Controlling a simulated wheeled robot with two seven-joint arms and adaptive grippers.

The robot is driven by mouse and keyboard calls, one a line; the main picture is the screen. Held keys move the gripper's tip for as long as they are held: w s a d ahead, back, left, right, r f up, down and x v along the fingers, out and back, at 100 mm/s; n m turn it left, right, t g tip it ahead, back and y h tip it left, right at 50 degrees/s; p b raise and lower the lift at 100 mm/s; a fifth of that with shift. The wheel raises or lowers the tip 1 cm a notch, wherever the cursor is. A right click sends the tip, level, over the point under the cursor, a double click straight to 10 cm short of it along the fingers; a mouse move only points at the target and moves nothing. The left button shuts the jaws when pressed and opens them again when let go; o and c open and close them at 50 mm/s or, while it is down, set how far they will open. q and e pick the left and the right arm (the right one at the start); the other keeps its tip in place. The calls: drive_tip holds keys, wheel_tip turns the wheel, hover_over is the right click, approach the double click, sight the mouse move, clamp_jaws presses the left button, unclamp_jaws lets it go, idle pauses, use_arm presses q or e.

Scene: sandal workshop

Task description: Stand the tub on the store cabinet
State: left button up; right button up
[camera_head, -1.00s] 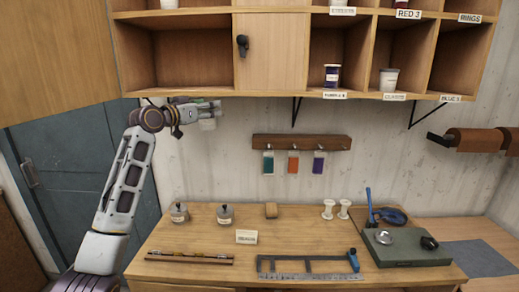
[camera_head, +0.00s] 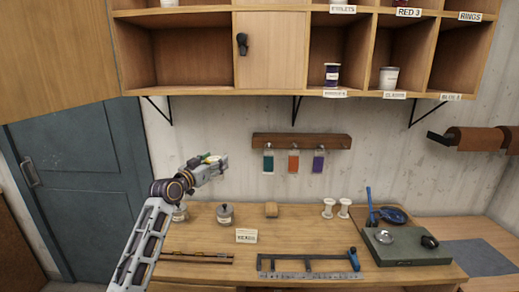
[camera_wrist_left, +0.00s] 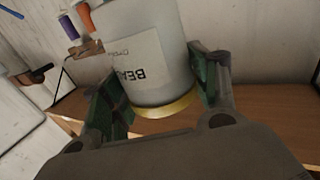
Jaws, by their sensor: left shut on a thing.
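The tub (camera_wrist_left: 160,60) is pale grey with a yellow rim (camera_wrist_left: 165,108) and a white label reading "BEA…", upside down in the left wrist view. My left gripper (camera_wrist_left: 160,85) is shut on it, with a green pad on each side. In the head view my left gripper (camera_head: 219,165) is over the back left of the workbench, below the wall cabinet; the tub is mostly hidden there. The store cabinet, which I take to be the wall cabinet (camera_head: 270,52), has open compartments and a closed door. My right gripper is not in view.
The workbench (camera_head: 210,242) holds lidded jars (camera_head: 225,214), a label card (camera_head: 246,236), white spools (camera_head: 328,208), a frame-like tool (camera_head: 310,264) and a green board (camera_head: 405,249). Coloured tags (camera_head: 293,161) hang from a wall rack. A large wooden panel (camera_head: 55,55) stands at upper left.

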use_arm(q)
drive_tip(key=s+a+f+n+y, duration=0.1)
drive_tip(key=s+f+y, duration=0.1)
drive_tip(key=s+f, duration=0.6)
drive_tip(key=s+a+f+n+t+y+b, duration=0.1)
drive_tip(key=s+f, duration=0.3)
drive_tip(key=f, duration=0.7)
drive_tip(key=s+a+f+n+y, duration=0.1)
drive_tip(key=s+f+y, duration=0.1)
drive_tip(key=s+f, duration=0.6)
drive_tip(key=s+a+f+n+y, duration=0.2)
drive_tip(key=s+f, duration=0.5)
drive_tip(key=s, duration=0.2)
drive_tip(key=shift+s+f+t+y, duration=0.3)
drive_tip(key=shift+s+f, duration=0.1)
drive_tip(key=shift+a, duration=0.1)
